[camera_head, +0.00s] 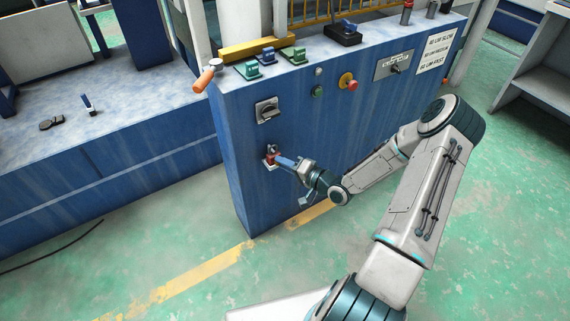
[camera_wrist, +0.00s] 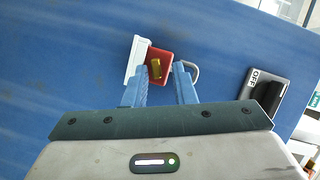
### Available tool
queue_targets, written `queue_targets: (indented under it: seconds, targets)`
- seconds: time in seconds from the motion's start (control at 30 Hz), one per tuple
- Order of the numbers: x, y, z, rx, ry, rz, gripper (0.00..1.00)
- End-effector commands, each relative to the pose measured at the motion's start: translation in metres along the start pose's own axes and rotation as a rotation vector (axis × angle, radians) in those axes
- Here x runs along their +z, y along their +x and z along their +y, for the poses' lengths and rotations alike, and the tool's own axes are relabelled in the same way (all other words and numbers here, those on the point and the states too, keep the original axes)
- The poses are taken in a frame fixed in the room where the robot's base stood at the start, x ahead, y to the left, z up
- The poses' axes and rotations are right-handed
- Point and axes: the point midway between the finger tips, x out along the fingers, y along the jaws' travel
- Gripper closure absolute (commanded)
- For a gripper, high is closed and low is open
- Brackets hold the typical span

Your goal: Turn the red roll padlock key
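The red padlock (camera_head: 270,160) hangs on a white plate on the blue front face of the machine cabinet. In the wrist view the red padlock (camera_wrist: 162,55) shows just beyond my fingertips, with a brass key (camera_wrist: 156,69) on its near face. My gripper (camera_head: 281,161) points at the padlock from close in front. In the wrist view my gripper's two blue fingers (camera_wrist: 160,72) are apart, one on each side of the key, with a gap to it. Whether the fingertips touch the padlock body, I cannot tell.
A rotary switch (camera_head: 266,110) sits above the padlock; the wrist view shows a black switch marked OFF (camera_wrist: 266,90) at right. A red button (camera_head: 348,81) and a green button (camera_head: 317,91) are farther right. An orange-handled lever (camera_head: 204,78) juts from the top left corner.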

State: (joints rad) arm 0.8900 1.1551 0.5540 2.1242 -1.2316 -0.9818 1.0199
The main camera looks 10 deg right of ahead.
Motion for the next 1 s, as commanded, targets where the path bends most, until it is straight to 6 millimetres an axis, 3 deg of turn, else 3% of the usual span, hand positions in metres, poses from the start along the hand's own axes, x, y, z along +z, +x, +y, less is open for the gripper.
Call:
queue_targets:
  seconds: [0.33, 1.0]
  targets:
    - [0.0005, -0.0006, 0.0050, 0.037, -0.060, -0.001, 0.69]
    - [0.0039, 0.0015, -0.0006, 0.234, -0.555, -0.003, 0.69]
